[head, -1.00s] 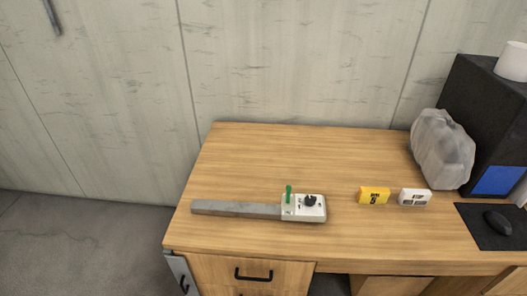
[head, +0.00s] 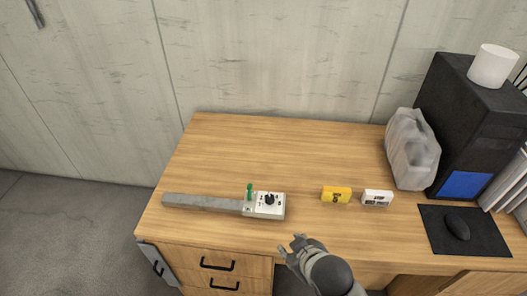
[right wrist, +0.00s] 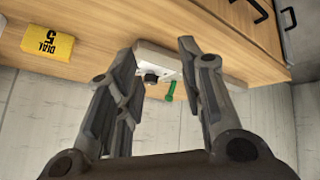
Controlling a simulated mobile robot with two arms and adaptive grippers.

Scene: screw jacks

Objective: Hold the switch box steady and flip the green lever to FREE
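The switch box (head: 266,212) is white with a black knob (head: 269,199) and lies on the desk, joined to a long grey bar (head: 200,202) on its left. The green lever (head: 249,191) stands up at the box's left end. My right gripper (head: 292,245) is over the desk's front edge, in front of and to the right of the box, apart from it. In the right wrist view its two fingers (right wrist: 160,52) are spread with nothing between them; the box (right wrist: 160,60) and green lever (right wrist: 171,91) show beyond the tips. My left gripper is not in view.
A yellow block (head: 336,194) and a white block (head: 377,198) lie right of the box. Farther right are a grey translucent container (head: 412,150), a black computer tower (head: 468,120) and a mouse (head: 457,226) on a black mat (head: 435,244). The desk (head: 270,145) behind the box is clear.

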